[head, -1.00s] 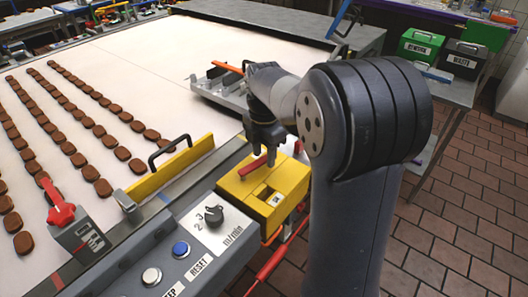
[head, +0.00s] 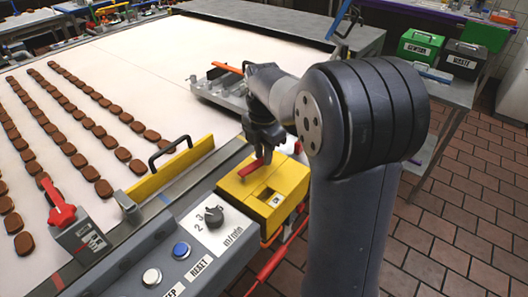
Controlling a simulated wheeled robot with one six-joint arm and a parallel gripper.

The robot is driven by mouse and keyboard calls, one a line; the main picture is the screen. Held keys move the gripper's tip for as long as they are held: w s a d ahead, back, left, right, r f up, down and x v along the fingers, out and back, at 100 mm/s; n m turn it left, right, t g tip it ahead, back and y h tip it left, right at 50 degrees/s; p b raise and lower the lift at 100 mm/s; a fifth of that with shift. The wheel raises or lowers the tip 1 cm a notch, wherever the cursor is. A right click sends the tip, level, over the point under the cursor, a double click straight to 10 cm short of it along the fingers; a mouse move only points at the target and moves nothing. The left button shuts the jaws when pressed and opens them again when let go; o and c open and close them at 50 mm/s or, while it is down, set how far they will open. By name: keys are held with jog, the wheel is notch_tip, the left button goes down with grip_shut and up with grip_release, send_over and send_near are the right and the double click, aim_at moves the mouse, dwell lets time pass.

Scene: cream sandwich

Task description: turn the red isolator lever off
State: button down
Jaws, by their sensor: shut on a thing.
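The red isolator lever (head: 251,168) lies across the top of a yellow box (head: 290,183) at the conveyor's near corner. Its left end shows; its right end is hidden by my gripper. A small window with a label on the box top reads something like "ON", too small to be sure. My gripper (head: 267,155) points down over the box and is shut on the lever's right part. The fingertips are small and partly hidden by my own arm.
Beside the box is a panel with a black speed knob (head: 214,217), a blue button (head: 181,250) and a white button (head: 152,277). Another red lever (head: 62,210) stands on a grey box at left.

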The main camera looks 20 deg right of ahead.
jog(key=shift+w+a+r+n+p, duration=0.15)
jog(key=shift+w+a+n+p, duration=0.2)
jog(key=shift+n+p, duration=0.3)
jog(key=shift+w+n, duration=0.2)
jog(key=shift+n, duration=0.25)
jog(key=c, duration=1.3)
grip_release()
notch_tip(320, 180, up, 11)
jog(key=shift+f+p, duration=0.2)
jog(key=shift+p, duration=0.15)
jog(key=shift+f, duration=0.1)
